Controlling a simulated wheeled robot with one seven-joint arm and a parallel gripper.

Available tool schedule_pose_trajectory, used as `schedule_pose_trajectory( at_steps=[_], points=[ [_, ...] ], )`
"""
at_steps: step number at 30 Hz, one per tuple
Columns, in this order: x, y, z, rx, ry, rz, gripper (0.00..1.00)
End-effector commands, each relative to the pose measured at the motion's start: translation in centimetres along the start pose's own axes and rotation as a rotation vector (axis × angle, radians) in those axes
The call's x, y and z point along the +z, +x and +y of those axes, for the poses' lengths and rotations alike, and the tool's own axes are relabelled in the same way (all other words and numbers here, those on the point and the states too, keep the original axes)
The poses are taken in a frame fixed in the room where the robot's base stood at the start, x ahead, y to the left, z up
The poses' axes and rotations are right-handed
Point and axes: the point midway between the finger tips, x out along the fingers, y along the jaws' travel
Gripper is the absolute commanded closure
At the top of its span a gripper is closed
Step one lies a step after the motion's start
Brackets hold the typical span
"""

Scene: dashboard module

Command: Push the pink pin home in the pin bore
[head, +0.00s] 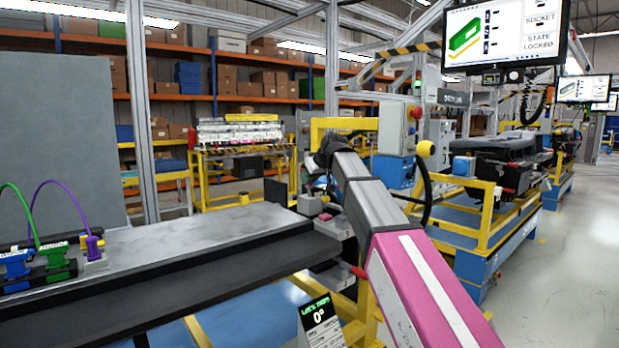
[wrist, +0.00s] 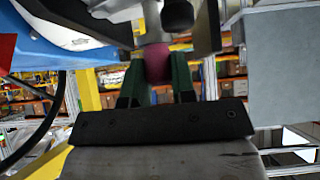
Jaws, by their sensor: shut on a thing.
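In the wrist view, the two green fingers of my gripper (wrist: 158,88) are closed on the sides of a rounded pink piece, the pink pin (wrist: 157,63). A pale grey metal part lies just beyond the pin. I cannot tell whether the pin touches it or how deep it sits. The pin bore cannot be made out in either view. In the head view, my arm reaches to a grey fixture (head: 312,206) at the right end of the bench, and hides most of the gripper area. A small pink spot shows beside the fixture; I cannot tell whether it is the pin.
A dark-edged bench (head: 180,250) runs left of my arm, its top mostly clear. Green, blue and purple connectors (head: 50,255) stand at its left end. A monitor (head: 503,35) reads "STATE LOCKED". A yellow-framed station (head: 490,215) stands to the right.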

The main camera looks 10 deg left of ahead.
Motion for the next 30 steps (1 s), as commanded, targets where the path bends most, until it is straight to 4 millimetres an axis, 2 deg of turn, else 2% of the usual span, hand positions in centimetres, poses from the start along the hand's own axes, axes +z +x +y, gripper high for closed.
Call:
schedule_pose_trajectory(
  at_steps=[30],
  points=[
    [1.6, 1.5, 0.0, 0.000, 0.000, 0.000, 1.00]
  ],
)
